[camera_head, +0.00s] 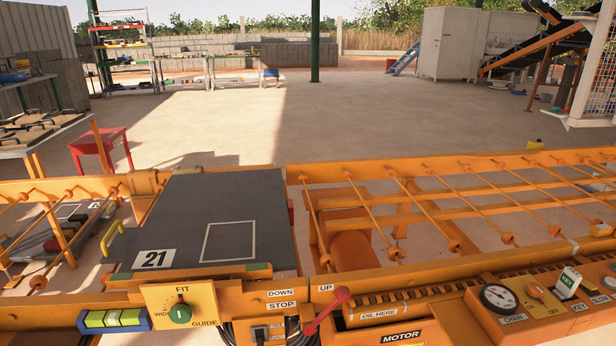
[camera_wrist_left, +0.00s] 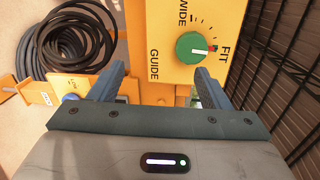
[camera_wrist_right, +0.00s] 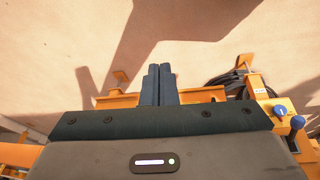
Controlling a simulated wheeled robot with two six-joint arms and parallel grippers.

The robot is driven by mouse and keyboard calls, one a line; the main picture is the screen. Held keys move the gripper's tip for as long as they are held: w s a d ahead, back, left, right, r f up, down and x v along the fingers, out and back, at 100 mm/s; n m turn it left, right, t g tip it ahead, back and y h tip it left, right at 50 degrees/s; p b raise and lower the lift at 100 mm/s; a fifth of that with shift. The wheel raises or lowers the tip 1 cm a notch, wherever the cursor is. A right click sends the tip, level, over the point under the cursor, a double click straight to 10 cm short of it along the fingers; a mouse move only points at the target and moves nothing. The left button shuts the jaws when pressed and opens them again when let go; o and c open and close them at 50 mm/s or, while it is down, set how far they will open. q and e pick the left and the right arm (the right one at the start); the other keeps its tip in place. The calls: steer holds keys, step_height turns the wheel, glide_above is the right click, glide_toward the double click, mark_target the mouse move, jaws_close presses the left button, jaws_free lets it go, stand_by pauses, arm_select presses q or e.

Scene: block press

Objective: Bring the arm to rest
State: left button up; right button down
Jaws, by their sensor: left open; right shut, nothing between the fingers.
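Neither of my arms shows in the head view. My left gripper (camera_wrist_left: 160,88) shows in the left wrist view, its two fingers wide apart and empty. It faces the yellow FIT/WIDE/GUIDE panel with a green knob (camera_wrist_left: 190,46); the knob stands beyond the fingertips, and I see no touch. The same green knob (camera_head: 180,312) shows in the head view at the front of the press. My right gripper (camera_wrist_right: 159,84) shows in the right wrist view with its fingers together and nothing between them. Beyond its tips is bare floor.
The orange roller conveyor (camera_head: 450,262) runs across the front. A dark plate marked 21 (camera_head: 225,210) lies on it. A red lever (camera_head: 328,308) stands by the UP/DOWN/STOP labels. A coiled black hose (camera_wrist_left: 80,45) is left of my left gripper.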

arm_select(q)
steer(key=s+a+f+n+g+h+p, duration=0.1)
steer(key=s+f+n+g+p, duration=0.3)
steer(key=f, duration=0.7)
steer(key=s+f+n+g+p, duration=0.2)
steer(key=s+f+n+g, duration=0.2)
steer(key=s+f, duration=0.55)
arm_select(e)
step_height(320, 180, down, 17)
steer(key=s+d+g, duration=0.1)
steer(key=d, duration=0.1)
arm_select(q)
steer(key=s+d+f+n+g+h+p, duration=0.1)
steer(key=s+d+f+n+g+p, duration=0.1)
steer(key=s+f, duration=0.5)
steer(key=s+d+f+n+g+h+p, duration=0.1)
steer(key=s+f+n+g, duration=0.3)
steer(key=s+f, duration=0.4)
steer(key=s+d+n+p, duration=0.1)
steer(key=s, duration=0.3)
steer(key=shift+d+n+g+h, duration=0.25)
steer(key=shift+n+g+h, duration=0.05)
steer(key=shift+g, duration=0.1)
arm_select(e)
steer(key=s+d+f+g, duration=0.1)
steer(key=s+f, duration=1)
steer(key=shift+s+f, duration=0.4)
steer(key=shift+d, duration=0.1)
